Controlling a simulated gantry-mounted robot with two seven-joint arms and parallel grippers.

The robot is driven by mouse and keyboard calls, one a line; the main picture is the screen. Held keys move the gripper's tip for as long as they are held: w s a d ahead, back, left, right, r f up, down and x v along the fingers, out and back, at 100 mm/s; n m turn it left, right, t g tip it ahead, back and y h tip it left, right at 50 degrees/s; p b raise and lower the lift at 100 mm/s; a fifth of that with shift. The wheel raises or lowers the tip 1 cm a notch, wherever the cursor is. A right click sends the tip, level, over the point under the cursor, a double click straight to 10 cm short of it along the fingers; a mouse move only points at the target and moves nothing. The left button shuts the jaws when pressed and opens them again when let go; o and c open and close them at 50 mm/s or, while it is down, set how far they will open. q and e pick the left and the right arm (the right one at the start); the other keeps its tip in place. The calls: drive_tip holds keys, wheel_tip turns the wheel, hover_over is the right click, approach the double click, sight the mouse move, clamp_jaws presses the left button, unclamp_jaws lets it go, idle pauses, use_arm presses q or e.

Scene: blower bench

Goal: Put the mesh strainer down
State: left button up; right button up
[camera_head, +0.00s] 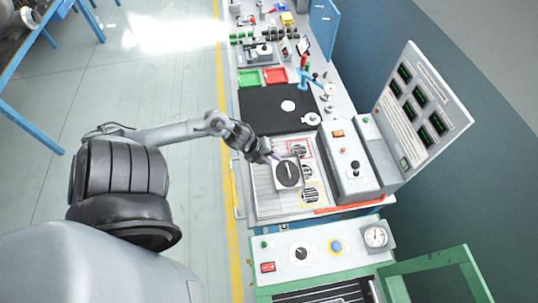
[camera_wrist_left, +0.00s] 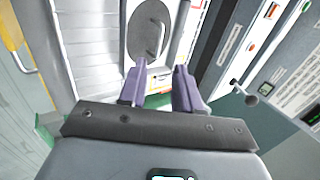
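What I take for the mesh strainer is a dark grey round disc (camera_head: 287,174) with a pale bar handle, set on a white square piece on the bench top. In the left wrist view the disc (camera_wrist_left: 143,38) and its upright handle (camera_wrist_left: 160,38) lie just beyond the fingertips. My left gripper (camera_head: 273,158) is at the upper left edge of the white square. In the wrist view its two purple fingers (camera_wrist_left: 160,68) stand apart with nothing clearly between them. I cannot tell whether a fingertip touches the disc. My right gripper is not in view.
Dark round grilles in a red frame (camera_head: 301,147) and a yellow frame (camera_head: 311,194) flank the white square. A grey control box (camera_head: 348,165) stands close on the right. A black mat (camera_head: 262,112) lies behind. A gauge panel (camera_head: 300,252) stands in front.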

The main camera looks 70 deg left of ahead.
use_arm(q)
drive_tip(key=s+d+r+n+g, duration=0.1)
drive_tip(key=d+r+n, duration=0.3)
drive_tip(key=d+n, duration=0.5)
drive_tip(key=s+d+r+n+g+y, duration=0.1)
drive_tip(key=s+d+r+n+g, duration=0.1)
drive_tip(key=d+n, duration=0.7)
drive_tip(key=s+d+r, duration=0.1)
drive_tip(key=s+d, duration=0.1)
drive_tip(key=d, duration=0.5)
drive_tip(key=shift+r, duration=0.4)
